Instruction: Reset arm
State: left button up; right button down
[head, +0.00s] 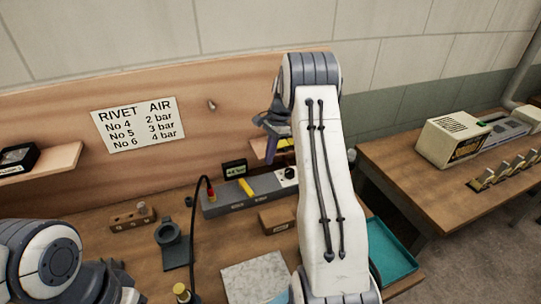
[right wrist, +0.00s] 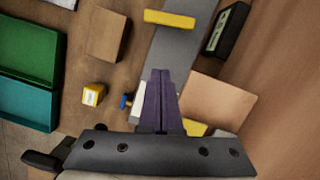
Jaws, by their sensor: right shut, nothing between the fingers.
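My right arm rises through the middle of the head view and bends over at the top. My right gripper (head: 272,150) hangs at its far side, in front of the wooden back panel and above the grey rail. In the right wrist view its purple fingers (right wrist: 160,75) are together with nothing between them. The fingers point toward the grey rail (right wrist: 178,50), which carries a yellow piece (right wrist: 170,20). My left arm shows at the lower left of the head view; its fingers are not visible.
The bench holds a black gauge (head: 235,169), a cardboard box (head: 277,220), a dark stand (head: 171,240) and a pale slab (head: 256,277). A teal tray (head: 392,252) lies right of my right arm. A shelf (right wrist: 215,97) is close beside the right fingers. A second table (head: 400,175) stands right.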

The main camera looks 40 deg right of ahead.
jog(key=s+a+r+n, duration=0.3)
jog(key=a+n, duration=0.1)
jog(key=a, duration=0.5)
jog(key=s+a+r+n+h+b, duration=0.1)
jog(key=s+a+r+n, duration=0.25)
jog(key=a, duration=0.55)
jog(key=s+a+r+n, duration=0.25)
jog(key=a+n, duration=0.25)
jog(key=a, duration=0.4)
jog(key=s+a+n, duration=0.2)
jog(key=s+n, duration=0.2)
jog(key=s, duration=0.3)
jog(key=s+a+f+n, duration=0.1)
jog(key=s+a+n, duration=0.2)
jog(key=s, duration=0.5)
jog(key=s+a+n, duration=0.3)
jog(key=s+n, duration=0.2)
jog(key=s, duration=0.2)
jog(key=shift+s+a+f+n+h+b, duration=0.2)
jog(key=shift+s+n+h+b, duration=0.1)
jog(key=shift+n+h+b, duration=0.1)
